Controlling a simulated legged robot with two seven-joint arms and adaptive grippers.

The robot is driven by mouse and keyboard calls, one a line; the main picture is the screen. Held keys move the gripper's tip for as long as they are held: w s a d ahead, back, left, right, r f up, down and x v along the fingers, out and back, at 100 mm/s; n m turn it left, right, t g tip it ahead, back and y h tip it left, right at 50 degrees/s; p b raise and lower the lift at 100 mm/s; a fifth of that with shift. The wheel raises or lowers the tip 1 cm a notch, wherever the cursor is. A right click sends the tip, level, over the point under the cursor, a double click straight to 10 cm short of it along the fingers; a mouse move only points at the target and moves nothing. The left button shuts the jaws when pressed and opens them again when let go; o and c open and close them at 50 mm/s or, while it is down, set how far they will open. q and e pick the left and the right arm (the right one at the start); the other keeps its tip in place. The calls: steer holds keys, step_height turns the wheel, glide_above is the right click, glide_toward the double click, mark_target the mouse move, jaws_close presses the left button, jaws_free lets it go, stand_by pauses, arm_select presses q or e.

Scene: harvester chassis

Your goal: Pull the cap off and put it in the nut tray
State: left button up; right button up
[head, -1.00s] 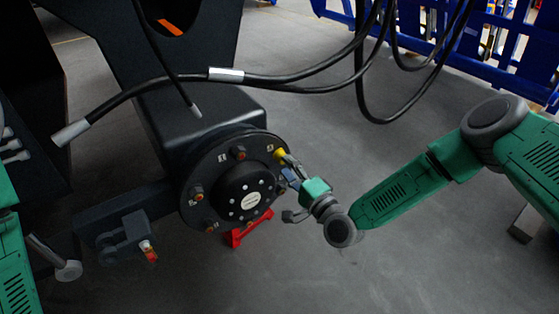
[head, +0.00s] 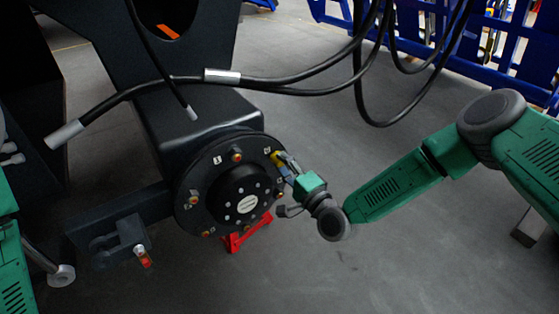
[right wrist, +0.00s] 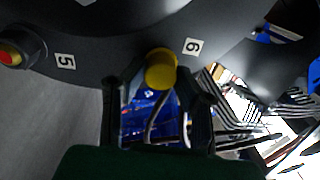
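The yellow cap (head: 275,155) sits at the upper right rim of the dark round hub plate (head: 210,165). In the right wrist view the cap (right wrist: 160,67) shows as a round yellow end beside the label 6. My right gripper (head: 284,162) is at the cap, coming from the right. In the right wrist view its two dark fingers (right wrist: 160,85) stand on either side of the cap, apart from each other; firm contact is not visible. My left gripper is out of view; only green parts of my left arm show at the left edge. I cannot make out a nut tray.
Several orange-red tipped studs (head: 237,157) ring the hub plate. A red stand (head: 246,234) is below it. Black hoses (head: 300,84) hang across the top. A dark bracket (head: 120,240) juts out at lower left.

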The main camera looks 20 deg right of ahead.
mark_target(282, 164)
steer(key=shift+c, duration=0.6)
steer(key=shift+p+v, duration=0.75)
steer(key=shift+v, duration=1.8)
steer(key=shift+f, duration=0.1)
